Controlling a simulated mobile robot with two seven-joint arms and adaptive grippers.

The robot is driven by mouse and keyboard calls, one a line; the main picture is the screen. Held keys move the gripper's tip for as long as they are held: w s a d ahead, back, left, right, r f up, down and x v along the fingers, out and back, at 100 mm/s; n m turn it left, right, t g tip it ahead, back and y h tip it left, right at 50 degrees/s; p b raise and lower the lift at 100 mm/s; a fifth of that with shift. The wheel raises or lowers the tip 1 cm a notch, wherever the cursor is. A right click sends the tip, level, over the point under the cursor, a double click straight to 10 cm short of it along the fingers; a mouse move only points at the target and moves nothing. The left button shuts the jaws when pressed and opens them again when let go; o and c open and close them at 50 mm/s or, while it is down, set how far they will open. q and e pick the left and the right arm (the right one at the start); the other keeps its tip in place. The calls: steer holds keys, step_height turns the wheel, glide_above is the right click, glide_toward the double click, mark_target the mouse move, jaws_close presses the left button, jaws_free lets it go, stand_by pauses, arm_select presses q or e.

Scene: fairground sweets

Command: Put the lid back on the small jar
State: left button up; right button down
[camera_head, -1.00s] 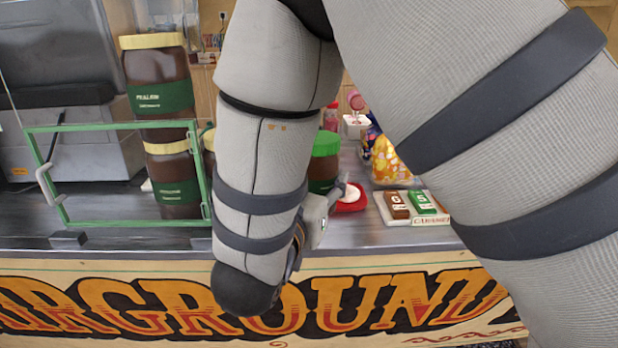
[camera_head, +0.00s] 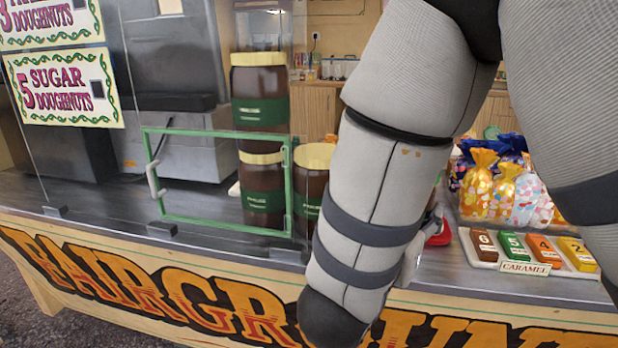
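Brown jars with green labels and yellow lids stand behind the glass: one (camera_head: 259,95) is stacked on another (camera_head: 262,188). A third jar (camera_head: 312,170) beside them is partly covered by my arm. All three show lids on top. I cannot tell whether any of these is the small jar, and I see no loose lid. My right arm comes in from the upper right and fills the middle. Only a grey edge of my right gripper (camera_head: 412,258) shows behind the forearm; its fingers are hidden. My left gripper is not in view.
A green-framed hatch (camera_head: 215,132) with a white handle is in the glass front. A red dish (camera_head: 440,236) is partly hidden by my arm. A tray of numbered caramel blocks (camera_head: 528,268) and bagged sweets (camera_head: 498,190) are at right. A lettered board (camera_head: 170,280) fronts the counter.

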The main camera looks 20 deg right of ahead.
steer(key=w+a+f+n+t+y, duration=0.1)
steer(key=w+a+n+t+y, duration=0.1)
steer(key=a+n+y, duration=0.3)
steer(key=w+a+f+n+t+y, duration=0.2)
steer(key=a+n+t+y, duration=0.3)
steer(key=y, duration=0.4)
steer(key=shift+w+a+f+n, duration=0.2)
steer(key=shift+w+a+n, duration=0.1)
steer(key=shift+w+a, duration=0.25)
steer(key=s+a+f+n+g+y, duration=0.2)
steer(key=s+a+f+n+y, duration=0.1)
steer(key=a+f+y, duration=0.3)
steer(key=s+a+f+n+g+y, duration=0.2)
steer(key=s+a+f+n+y, duration=0.2)
steer(key=a+f+n+y, duration=0.1)
steer(key=shift+a+f+y, duration=0.5)
steer(key=shift+a+f, duration=0.15)
steer(key=shift+a, duration=0.25)
